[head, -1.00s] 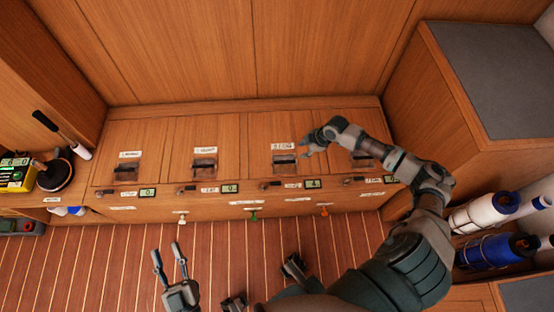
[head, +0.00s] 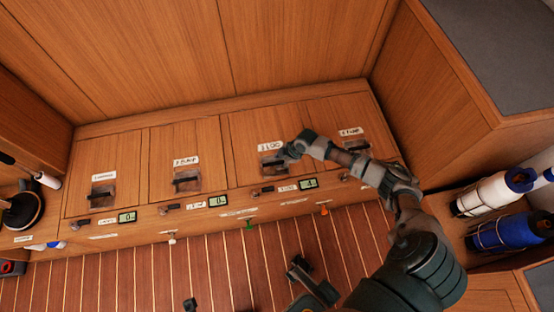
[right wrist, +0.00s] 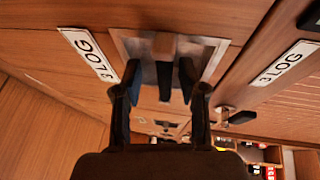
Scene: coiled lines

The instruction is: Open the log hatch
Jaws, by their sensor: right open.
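The log hatch (head: 245,130) is the third lid from the left in the wooden bench, and it lies flat and shut. My right gripper (head: 287,154) is at this recess. In the right wrist view, its two open fingers (right wrist: 158,88) stand on either side of the dark pull (right wrist: 164,75); I cannot tell whether they touch it.
A black-handled latch (head: 262,190) and a small display (head: 308,184) are on the bench front below the hatch. Similar lids lie on both sides. The striped floor is mostly clear.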

